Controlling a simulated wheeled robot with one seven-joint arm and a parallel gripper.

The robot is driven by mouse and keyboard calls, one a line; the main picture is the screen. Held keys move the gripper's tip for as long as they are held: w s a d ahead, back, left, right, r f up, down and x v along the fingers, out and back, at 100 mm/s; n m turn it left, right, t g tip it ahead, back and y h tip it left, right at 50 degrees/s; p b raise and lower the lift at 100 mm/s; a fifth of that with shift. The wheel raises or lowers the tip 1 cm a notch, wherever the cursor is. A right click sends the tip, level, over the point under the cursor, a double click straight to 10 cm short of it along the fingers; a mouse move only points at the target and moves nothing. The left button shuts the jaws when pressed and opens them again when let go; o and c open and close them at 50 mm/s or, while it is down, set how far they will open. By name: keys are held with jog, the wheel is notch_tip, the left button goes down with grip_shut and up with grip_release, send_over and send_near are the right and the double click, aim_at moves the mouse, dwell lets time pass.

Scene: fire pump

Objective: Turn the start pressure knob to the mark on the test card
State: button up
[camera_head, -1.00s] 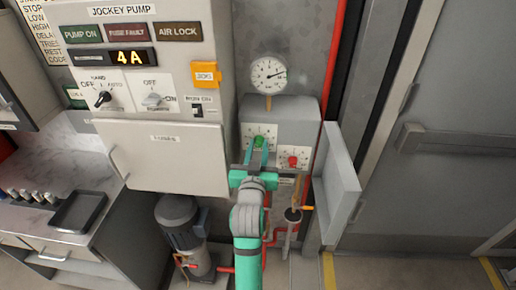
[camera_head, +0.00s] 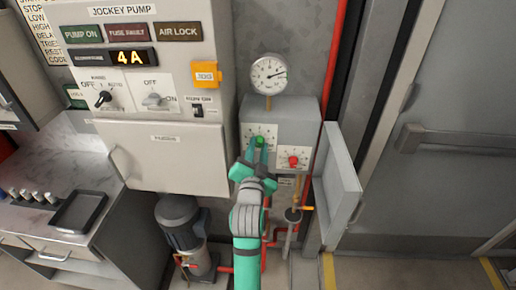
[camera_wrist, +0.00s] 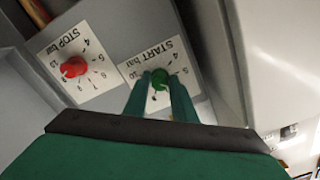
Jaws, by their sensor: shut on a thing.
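The green start pressure knob (camera_wrist: 160,79) sits on a white dial plate marked START bar (camera_wrist: 152,57) in the wrist view. My gripper (camera_wrist: 161,84) is shut on this knob, one finger on each side. In the head view the green knob (camera_head: 260,140) shows between the fingertips of my gripper (camera_head: 258,147), on the grey pressure switch box (camera_head: 283,110). The scale figures are partly hidden by the fingers, and the knob's exact setting is too small to read. I cannot make out the test card.
A red STOP knob (camera_wrist: 74,67) is beside the green knob, on its own plate. A pressure gauge (camera_head: 268,74) is above the box. An open grey cover (camera_head: 338,185) stands at the right, and the jockey pump cabinet (camera_head: 165,155) at the left.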

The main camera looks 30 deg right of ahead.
jog(key=shift+f+m, duration=0.1)
jog(key=shift+m, duration=0.5)
jog(key=o, duration=1)
jog(key=v, duration=1.1)
